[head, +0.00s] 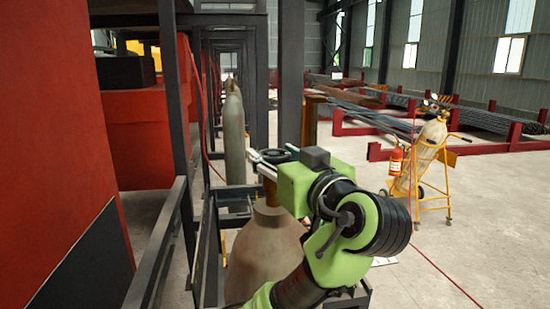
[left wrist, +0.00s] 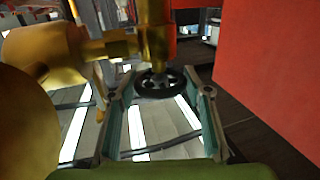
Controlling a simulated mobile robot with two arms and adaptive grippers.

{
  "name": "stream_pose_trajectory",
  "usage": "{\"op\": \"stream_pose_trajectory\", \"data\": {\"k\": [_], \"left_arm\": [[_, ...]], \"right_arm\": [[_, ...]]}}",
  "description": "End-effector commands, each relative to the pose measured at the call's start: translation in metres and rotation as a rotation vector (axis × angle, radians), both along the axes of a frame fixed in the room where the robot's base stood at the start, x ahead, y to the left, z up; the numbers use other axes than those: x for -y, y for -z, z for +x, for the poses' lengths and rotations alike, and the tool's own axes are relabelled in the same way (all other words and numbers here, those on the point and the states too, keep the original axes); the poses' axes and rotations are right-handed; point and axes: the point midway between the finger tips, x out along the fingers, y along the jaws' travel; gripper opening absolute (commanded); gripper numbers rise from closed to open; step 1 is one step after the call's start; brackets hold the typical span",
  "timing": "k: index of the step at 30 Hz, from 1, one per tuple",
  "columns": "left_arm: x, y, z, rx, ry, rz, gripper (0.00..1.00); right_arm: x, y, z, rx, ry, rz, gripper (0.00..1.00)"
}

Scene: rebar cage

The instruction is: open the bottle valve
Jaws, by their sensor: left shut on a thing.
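The gas bottle (head: 262,248) stands upright in front of me, its tan shoulder and neck partly behind my left arm. Its brass valve (left wrist: 155,38) fills the top of the left wrist view, with a black handwheel (left wrist: 160,84) on its stem. In the head view, my left gripper (head: 262,162) is at the top of the bottle. My right gripper is not in view.
A grey bottle (head: 235,135) stands behind, in a dark metal frame (head: 160,240). A large red cabinet (head: 60,120) is close on the left. At right are a yellow trolley (head: 440,160) with a cylinder and a fire extinguisher (head: 396,160). The floor at lower right is mostly clear.

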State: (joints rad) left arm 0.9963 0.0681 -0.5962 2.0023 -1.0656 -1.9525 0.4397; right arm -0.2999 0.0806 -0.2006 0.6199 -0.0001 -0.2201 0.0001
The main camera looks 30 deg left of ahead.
Motion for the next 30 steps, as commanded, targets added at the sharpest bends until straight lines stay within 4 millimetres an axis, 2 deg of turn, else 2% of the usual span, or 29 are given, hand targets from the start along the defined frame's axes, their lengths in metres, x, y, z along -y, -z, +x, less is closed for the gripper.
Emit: {"op": "stream_pose_trajectory", "data": {"k": [8, 9, 11, 23, 26, 30], "left_arm": [[0.0, 0.002, 0.0, -0.005, -0.001, -0.004, 0.24], [0.0, 0.002, 0.0, -0.005, -0.001, -0.004, 0.51], [0.0, 0.002, 0.0, -0.004, -0.001, -0.004, 0.63], [0.0, -0.005, 0.0, 0.0, 0.0, -0.003, 0.63], [0.0, -0.017, 0.0, 0.003, 0.001, -0.005, 0.63], [0.0, -0.045, 0.001, 0.004, 0.002, -0.005, 0.63]], "right_arm": [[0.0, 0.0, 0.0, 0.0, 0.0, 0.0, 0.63], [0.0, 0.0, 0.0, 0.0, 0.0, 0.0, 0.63], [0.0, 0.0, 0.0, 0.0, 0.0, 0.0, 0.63], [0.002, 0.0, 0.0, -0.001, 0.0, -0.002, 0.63], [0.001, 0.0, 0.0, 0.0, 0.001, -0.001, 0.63], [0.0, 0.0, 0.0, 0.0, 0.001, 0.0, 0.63]]}}
